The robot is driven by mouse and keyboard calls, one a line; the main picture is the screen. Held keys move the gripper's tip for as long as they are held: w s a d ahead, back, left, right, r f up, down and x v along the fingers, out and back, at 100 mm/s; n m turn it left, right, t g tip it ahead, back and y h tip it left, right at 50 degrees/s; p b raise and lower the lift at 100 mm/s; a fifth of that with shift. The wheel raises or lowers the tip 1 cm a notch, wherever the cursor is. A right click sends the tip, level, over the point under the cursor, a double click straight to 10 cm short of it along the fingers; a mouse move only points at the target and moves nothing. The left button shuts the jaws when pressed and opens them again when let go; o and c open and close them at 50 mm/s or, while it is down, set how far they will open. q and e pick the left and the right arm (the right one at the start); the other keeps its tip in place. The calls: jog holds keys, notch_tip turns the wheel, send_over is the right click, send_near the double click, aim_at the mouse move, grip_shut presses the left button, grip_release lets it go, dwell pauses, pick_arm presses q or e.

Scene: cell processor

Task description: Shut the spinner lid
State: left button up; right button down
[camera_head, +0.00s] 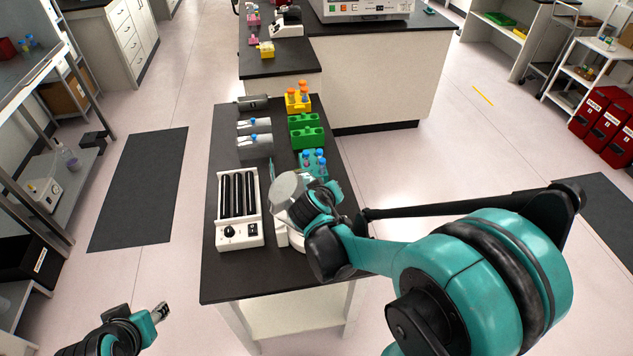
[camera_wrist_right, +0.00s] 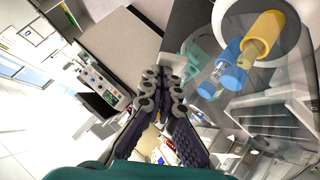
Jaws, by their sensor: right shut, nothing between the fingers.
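The spinner is a white machine (camera_head: 281,234) on the dark bench in the head view, partly hidden behind my right arm. Its clear lid (camera_head: 287,186) stands raised and tilted above the body. My right gripper (camera_wrist_right: 170,86) is shut and empty. It is close beside the lid; the head view does not show whether they touch. In the right wrist view clear plastic, apparently the lid (camera_wrist_right: 205,108), fills the right side, with a blue-capped and a yellow-capped tube near it. My left gripper (camera_head: 160,312) is low at the left, away from the bench, its finger gap too small to judge.
Left of the spinner stands a white roller machine (camera_head: 240,235). Behind are green racks (camera_head: 306,137), a yellow rack (camera_head: 298,103), a teal rack with blue-capped tubes (camera_head: 313,165) and grey devices (camera_head: 254,147). The bench's front left corner (camera_head: 225,282) is clear.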

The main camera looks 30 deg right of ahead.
jog(key=d+f+y+b, duration=0.1)
jog(key=f+b, duration=0.1)
jog(key=f, duration=0.1)
jog(key=s+d+f+m+y+b, duration=0.1)
jog(key=d+f, duration=0.1)
jog(key=f, duration=0.1)
jog(key=d+f+m+y+b, duration=0.1)
jog(key=f+y+b, duration=0.1)
jog(key=f, duration=0.1)
jog(key=shift+s+d+f+t+b, duration=0.2)
jog(key=shift+d+t+b, duration=0.1)
jog(key=shift+t, duration=0.1)
jog(key=shift+d+f+b, duration=0.1)
jog(key=shift+f+b, duration=0.55)
jog(key=shift+f, duration=0.3)
pick_arm(q)
notch_tip(320, 180, down, 7)
jog(key=shift+f, duration=0.2)
jog(key=shift+a, duration=0.1)
pick_arm(e)
jog(key=shift+s+f, duration=0.1)
